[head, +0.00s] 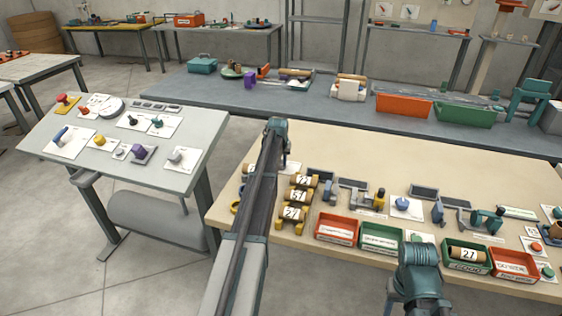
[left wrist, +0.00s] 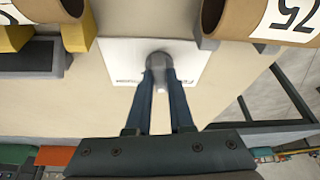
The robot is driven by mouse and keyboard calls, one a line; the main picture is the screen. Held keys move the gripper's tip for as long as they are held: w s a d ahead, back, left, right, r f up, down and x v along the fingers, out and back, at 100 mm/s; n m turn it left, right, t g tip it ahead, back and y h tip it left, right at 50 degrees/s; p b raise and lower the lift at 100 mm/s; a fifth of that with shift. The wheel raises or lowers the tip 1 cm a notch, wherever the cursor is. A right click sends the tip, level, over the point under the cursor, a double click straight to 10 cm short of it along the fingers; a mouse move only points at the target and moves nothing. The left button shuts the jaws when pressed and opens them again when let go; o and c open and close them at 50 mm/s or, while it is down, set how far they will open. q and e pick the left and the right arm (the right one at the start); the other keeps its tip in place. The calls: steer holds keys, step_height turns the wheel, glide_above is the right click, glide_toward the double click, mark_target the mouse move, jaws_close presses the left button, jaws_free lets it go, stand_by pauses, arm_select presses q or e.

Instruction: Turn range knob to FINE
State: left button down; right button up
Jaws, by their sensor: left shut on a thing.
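In the left wrist view my left gripper (left wrist: 160,75) is shut on a grey round knob (left wrist: 160,58). The knob stands on a white plate (left wrist: 195,62) with small dark print too small to read on both sides. A pale strip shows between the fingers below the knob. The fingers cover part of the knob, so its pointing direction is unclear. In the head view my left arm reaches over the beige table, and a corner of the white plate (head: 292,167) shows beside it; the fingertips and knob are hidden there. My right arm shows at the bottom right, without its jaws.
Cardboard rolls on yellow stands (head: 297,196) sit close right of my left arm. Another roll marked 75 (left wrist: 275,22) is close to the plate in the left wrist view. Red (head: 335,240) and green bins line the front edge. A tilted panel (head: 195,128) stands left.

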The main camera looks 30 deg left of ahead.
arm_select(q)
steer(key=n+y, duration=0.1)
steer(key=n, duration=0.2)
steer(key=shift+w+d+n+g, duration=0.1)
steer(key=shift+d+n+g, duration=0.05)
steer(key=shift+n+g, duration=0.2)
steer(key=shift+n+g+y, duration=0.5)
steer(key=shift+n+g, duration=0.05)
steer(key=shift+n, duration=1.1)
steer(key=c, duration=0.8)
jaws_free()
steer(key=shift+r, duration=0.15)
steer(key=p+v, duration=1.2)
steer(key=v, duration=0.1)
steer(key=shift+d+r+p, duration=0.2)
steer(key=shift+p, duration=0.15)
